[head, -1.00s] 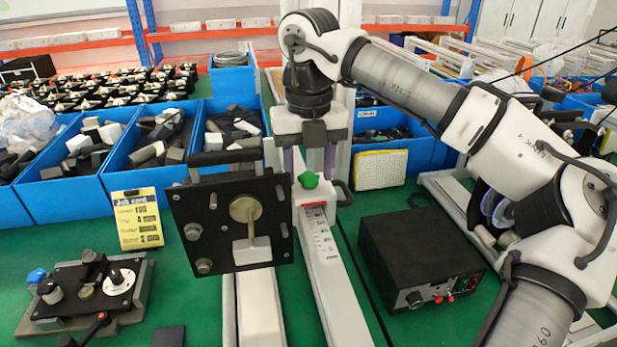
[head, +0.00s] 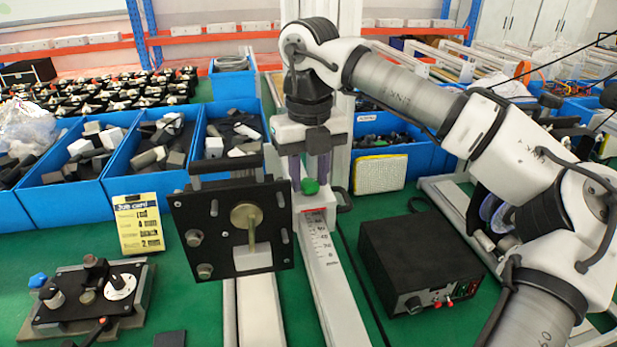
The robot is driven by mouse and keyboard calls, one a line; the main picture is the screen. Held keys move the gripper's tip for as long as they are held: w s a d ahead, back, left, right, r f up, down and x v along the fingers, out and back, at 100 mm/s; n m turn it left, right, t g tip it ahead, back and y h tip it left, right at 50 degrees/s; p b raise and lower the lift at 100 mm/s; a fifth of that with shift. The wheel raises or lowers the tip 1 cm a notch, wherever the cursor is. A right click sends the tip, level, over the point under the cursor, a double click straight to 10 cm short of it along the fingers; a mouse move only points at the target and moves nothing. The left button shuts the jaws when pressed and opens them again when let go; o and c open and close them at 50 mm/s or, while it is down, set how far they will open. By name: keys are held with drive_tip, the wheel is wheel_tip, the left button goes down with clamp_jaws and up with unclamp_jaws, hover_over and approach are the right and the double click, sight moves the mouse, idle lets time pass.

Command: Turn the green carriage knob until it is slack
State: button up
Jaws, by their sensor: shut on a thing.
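The green carriage knob (head: 310,186) sits on top of the white carriage, at the upper end of the white rail with a printed scale (head: 322,240). My gripper (head: 310,176) points straight down over the knob, with its fingers close together at it. It is shut on the green knob. The fingertips partly cover the knob's upper side. A black plate (head: 230,225) with a brass disc and a rod stands upright just left of the carriage.
A black box with red switches (head: 420,260) stands right of the rail. Blue bins (head: 130,185) with loose parts line the back left. A yellow job card (head: 139,222) and a black fixture with a dial (head: 90,292) are at left. Green bench shows between them.

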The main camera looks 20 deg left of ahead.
drive_tip(key=n+p, duration=0.1)
drive_tip(key=n, duration=0.3)
drive_tip(key=shift+r, duration=0.15)
drive_tip(key=n+p, duration=0.1)
drive_tip(key=n, duration=0.3)
drive_tip(key=shift+n, duration=0.3)
drive_tip(key=shift+n, duration=0.3)
drive_tip(key=n+p, duration=0.1)
drive_tip(key=n, duration=0.8)
drive_tip(key=shift+n+p, duration=0.3)
drive_tip(key=shift+p, duration=0.1)
